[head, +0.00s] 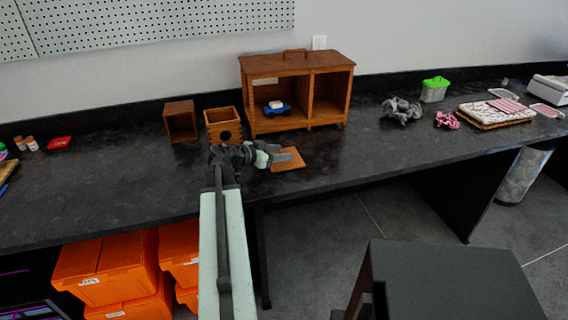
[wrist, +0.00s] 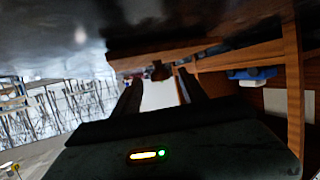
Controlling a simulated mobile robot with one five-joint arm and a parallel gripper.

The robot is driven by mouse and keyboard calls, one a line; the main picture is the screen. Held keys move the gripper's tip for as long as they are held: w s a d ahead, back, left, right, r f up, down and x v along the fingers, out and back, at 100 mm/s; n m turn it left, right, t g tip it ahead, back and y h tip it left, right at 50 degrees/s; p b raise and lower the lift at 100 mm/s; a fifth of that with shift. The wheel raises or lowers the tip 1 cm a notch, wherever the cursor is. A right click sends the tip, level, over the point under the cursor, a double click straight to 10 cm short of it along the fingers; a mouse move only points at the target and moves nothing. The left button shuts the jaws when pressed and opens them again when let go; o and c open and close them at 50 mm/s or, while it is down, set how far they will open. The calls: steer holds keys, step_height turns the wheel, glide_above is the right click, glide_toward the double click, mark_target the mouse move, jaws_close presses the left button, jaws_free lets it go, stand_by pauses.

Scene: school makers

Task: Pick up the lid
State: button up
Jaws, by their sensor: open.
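The lid is a flat square wooden board (head: 291,164) lying on the dark bench in front of the wooden cabinet. My gripper (head: 291,155) is low over it and hides part of its top. In the wrist view, which looks upside down, my gripper (wrist: 157,79) is open, one finger on each side. A wooden strip that looks like the lid's edge (wrist: 135,63) lies just ahead. A small brown knob (wrist: 158,70) shows between the fingertips. I cannot tell whether the fingers touch it.
Behind stand the wooden cabinet (head: 297,64) with a blue item (head: 276,108) inside, a box with a round hole (head: 222,113) and an open box (head: 180,121). Grey parts (head: 401,109) lie to the right. The bench (head: 365,150) right of the lid is clear. A dark stool (head: 440,280) stands in front.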

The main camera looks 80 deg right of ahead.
steer(key=shift+x, duration=1.15)
jaws_close()
